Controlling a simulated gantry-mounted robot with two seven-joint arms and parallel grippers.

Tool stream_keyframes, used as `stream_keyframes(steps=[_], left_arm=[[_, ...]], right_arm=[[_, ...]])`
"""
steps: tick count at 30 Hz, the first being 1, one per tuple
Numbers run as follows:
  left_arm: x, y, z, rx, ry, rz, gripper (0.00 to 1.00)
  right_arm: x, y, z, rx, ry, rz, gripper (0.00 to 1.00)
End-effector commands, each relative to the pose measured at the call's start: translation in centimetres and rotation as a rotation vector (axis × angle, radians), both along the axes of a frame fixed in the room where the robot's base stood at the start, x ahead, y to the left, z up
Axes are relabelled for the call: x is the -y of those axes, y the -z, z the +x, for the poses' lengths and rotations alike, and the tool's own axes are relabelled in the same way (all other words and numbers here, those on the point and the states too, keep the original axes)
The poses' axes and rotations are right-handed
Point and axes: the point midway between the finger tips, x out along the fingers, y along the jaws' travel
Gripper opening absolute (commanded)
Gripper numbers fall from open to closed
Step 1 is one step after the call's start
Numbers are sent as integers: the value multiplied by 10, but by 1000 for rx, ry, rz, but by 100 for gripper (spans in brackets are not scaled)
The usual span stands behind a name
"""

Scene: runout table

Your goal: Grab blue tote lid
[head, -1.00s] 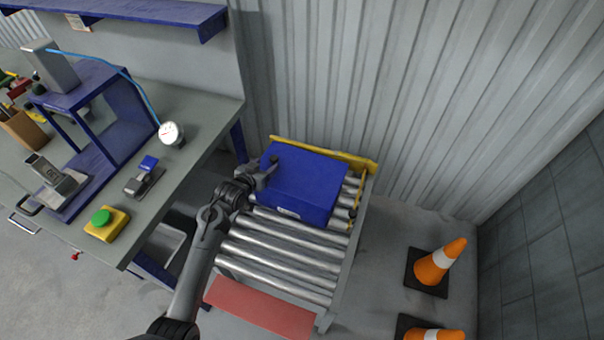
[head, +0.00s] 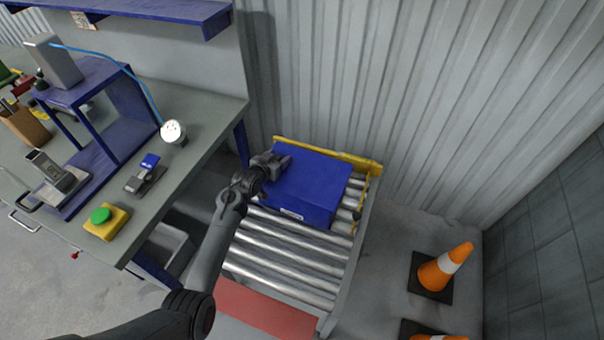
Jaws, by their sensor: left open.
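The blue tote (head: 308,211) sits on the roller table, near its back end. Its blue lid (head: 315,175) is on top and looks closed. My left gripper (head: 281,161) is at the upper left edge of the lid, open, with its fingers close to or over that edge. I cannot tell whether the fingers touch the lid. The gripper and wrist cover the lid's left corner. My right gripper is out of view.
The roller table (head: 292,255) has a yellow rail (head: 335,155) at the back and a red strip (head: 265,308) in front. A workbench (head: 205,110) with tools stands left. A traffic cone (head: 444,267) stands on the floor right. A corrugated wall is close behind.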

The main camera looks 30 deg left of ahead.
Motion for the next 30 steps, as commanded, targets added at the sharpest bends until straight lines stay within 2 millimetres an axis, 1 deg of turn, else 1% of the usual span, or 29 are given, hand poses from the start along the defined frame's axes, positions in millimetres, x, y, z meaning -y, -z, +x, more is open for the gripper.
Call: stream_keyframes(steps=[2, 13, 14, 23, 26, 30], left_arm=[[0, 0, 0, 0, 0, 0, 59], [0, 0, 0, 0, 0, 0, 2], [0, 0, 0, 0, 0, 0, 0], [0, -2, 0, 2, 0, 0, 0], [0, -6, 0, 2, 0, 0, 0], [0, -18, 0, 3, 0, 1, 0]], right_arm=[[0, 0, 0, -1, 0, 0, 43], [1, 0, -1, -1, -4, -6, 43], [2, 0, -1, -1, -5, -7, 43], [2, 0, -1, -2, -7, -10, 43], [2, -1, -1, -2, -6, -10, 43], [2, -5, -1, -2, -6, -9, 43]])
